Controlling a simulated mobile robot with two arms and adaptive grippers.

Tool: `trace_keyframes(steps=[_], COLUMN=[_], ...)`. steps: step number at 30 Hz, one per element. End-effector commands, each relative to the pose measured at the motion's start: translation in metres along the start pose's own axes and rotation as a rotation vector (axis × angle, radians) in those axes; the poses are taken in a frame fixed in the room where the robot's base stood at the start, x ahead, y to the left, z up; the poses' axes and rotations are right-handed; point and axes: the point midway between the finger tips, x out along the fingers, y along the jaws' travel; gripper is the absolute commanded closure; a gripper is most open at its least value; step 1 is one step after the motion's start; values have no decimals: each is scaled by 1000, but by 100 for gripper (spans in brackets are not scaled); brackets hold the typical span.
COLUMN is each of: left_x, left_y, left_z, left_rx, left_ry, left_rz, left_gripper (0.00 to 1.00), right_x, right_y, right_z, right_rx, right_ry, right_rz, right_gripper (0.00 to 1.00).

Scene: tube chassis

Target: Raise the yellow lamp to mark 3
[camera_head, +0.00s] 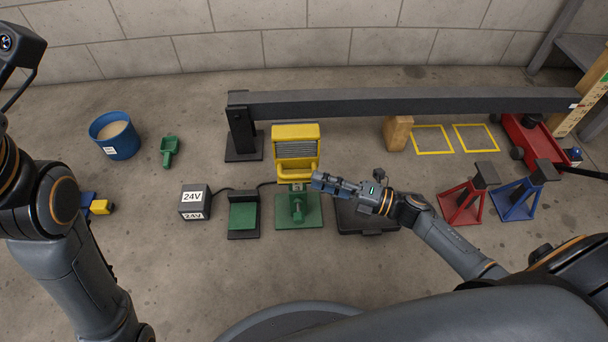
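The yellow lamp (296,132) with a grey slatted face stands upright in front of the dark beam. Below it is a green base (312,215) with a green post and clamp-like part (297,205). No numbered mark can be read on the lamp's stand. My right gripper (318,181) reaches in from the right, with its fingertips just right of the stand, below the lamp's lower right edge. Whether it touches the stand, and whether its fingers are apart, cannot be told. My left arm is at the left edge; its gripper does not show.
A 24V box (195,197) and a green-topped pad (243,216) stand left of the lamp. A dark beam (420,101) runs behind it. Red (463,204) and blue (515,201) stands and a red jack (535,140) are at right. A blue bucket (117,144) is at left.

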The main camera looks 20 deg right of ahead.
Motion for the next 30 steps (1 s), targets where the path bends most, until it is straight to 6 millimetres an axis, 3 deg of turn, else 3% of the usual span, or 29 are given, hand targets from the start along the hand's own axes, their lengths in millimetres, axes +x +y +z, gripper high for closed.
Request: trace_keyframes(steps=[3, 10, 30], left_x=[0, 0, 0], left_y=[0, 0, -1], left_z=[0, 0, 2], left_rx=[0, 0, -1], left_ry=[0, 0, -6], left_rz=[0, 0, -2], left_gripper=[48, 48, 48], right_x=[-25, -51, -51], right_y=[0, 0, 7], right_z=[0, 0, -2], right_rx=[0, -1, 10], right_ry=[-1, -1, 0], right_rz=[-3, 1, 16], right_gripper=[64, 64, 64])
